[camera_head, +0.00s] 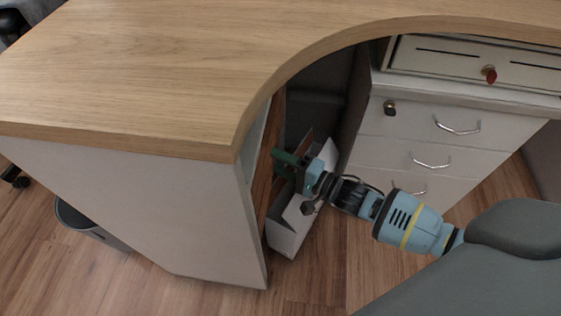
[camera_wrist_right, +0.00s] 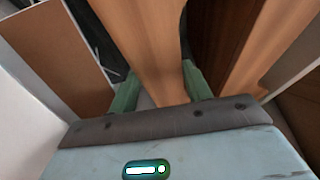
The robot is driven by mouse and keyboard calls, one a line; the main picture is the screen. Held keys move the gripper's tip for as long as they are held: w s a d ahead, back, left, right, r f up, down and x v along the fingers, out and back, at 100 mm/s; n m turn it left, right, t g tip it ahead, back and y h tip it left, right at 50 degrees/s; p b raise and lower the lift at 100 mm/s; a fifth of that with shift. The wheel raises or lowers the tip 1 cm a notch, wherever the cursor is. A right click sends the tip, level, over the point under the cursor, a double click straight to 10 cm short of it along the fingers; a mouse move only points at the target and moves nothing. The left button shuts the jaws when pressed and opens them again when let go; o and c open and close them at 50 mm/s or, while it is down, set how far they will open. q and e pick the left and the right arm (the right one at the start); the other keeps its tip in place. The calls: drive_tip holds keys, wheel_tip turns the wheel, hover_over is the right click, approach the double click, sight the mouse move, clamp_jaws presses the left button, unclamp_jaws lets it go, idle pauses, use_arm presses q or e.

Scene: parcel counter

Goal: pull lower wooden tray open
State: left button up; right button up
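Brown wooden tray parts (camera_head: 266,165) show as a narrow strip inside the opening under the counter; I cannot tell the upper tray from the lower one. My right gripper (camera_head: 281,163) reaches in there with its green fingers pointing left at the wood. In the right wrist view, a wooden board (camera_wrist_right: 150,45) runs between the two green fingers of the right gripper (camera_wrist_right: 160,90), one finger on each side. Whether both fingers press on the board is not clear. My left gripper is in neither view.
The curved counter top (camera_head: 160,70) overhangs the opening. A white box (camera_head: 291,222) stands close below my right gripper. A white drawer cabinet (camera_head: 445,150) with metal handles stands at the right. A grey bin (camera_head: 85,222) is at the lower left. Wooden floor is free in front.

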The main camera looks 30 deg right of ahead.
drive_tip(key=shift+c, duration=1.4)
drive_tip(key=s+d+p, duration=0.3)
drive_tip(key=s+d, duration=0.5)
drive_tip(key=d, duration=0.4)
drive_tip(key=shift+s+d, duration=0.1)
drive_tip(key=o, duration=1.1)
drive_tip(key=p+v, duration=0.2)
drive_tip(key=v, duration=0.6)
